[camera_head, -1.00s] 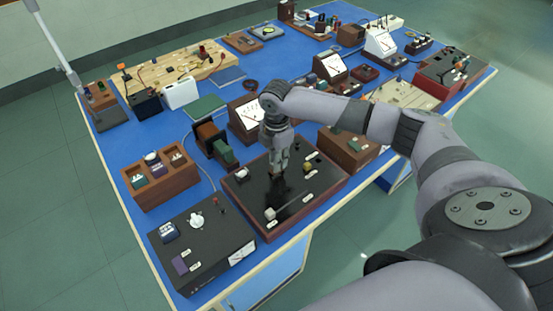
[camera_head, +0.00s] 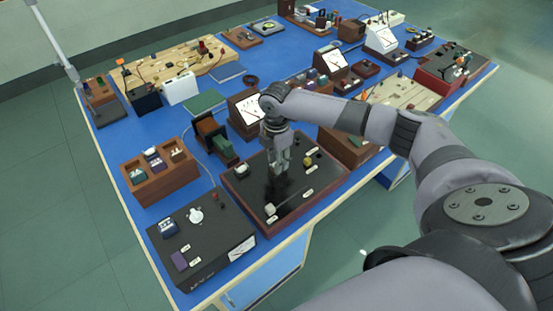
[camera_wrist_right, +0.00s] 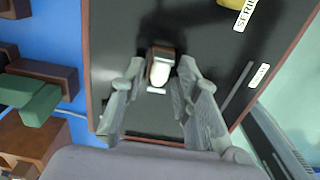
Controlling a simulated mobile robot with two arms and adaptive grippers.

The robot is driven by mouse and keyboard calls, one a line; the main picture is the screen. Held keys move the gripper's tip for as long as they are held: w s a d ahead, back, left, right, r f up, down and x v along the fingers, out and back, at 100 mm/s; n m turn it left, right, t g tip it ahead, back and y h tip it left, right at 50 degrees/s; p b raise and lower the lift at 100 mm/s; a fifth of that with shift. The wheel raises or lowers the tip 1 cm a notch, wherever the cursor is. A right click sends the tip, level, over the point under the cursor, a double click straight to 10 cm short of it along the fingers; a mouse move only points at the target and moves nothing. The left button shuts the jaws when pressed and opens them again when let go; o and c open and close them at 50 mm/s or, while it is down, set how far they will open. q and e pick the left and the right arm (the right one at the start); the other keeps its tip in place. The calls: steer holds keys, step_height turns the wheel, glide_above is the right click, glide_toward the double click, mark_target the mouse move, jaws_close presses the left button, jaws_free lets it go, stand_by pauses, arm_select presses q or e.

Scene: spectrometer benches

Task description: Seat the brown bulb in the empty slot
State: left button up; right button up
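The brown bulb (camera_wrist_right: 162,66), a brown block with a white rounded front, is on the black panel (camera_wrist_right: 120,40) between the fingers of my right gripper (camera_wrist_right: 158,85). Gaps show on both sides of it. In the head view my right gripper (camera_head: 283,172) points down over the middle of the panel (camera_head: 250,195) and hides the bulb. Whether the bulb is fully down in a slot cannot be told, and no empty slot can be made out clearly. My left gripper is not in view.
A wooden crate (camera_head: 158,198) with several bulbs stands at the left. Green and brown blocks (camera_head: 221,148) stand behind the panel, and a black instrument box (camera_head: 205,255) in front-left. A yellow knob (camera_head: 308,161) sits on the panel's right part. Meters and other boxes fill the far table.

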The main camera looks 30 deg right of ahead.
steer(key=shift+o, duration=0.8)
step_height(320, 180, up, 12)
steer(key=shift+s, duration=0.1)
stand_by(0.5)
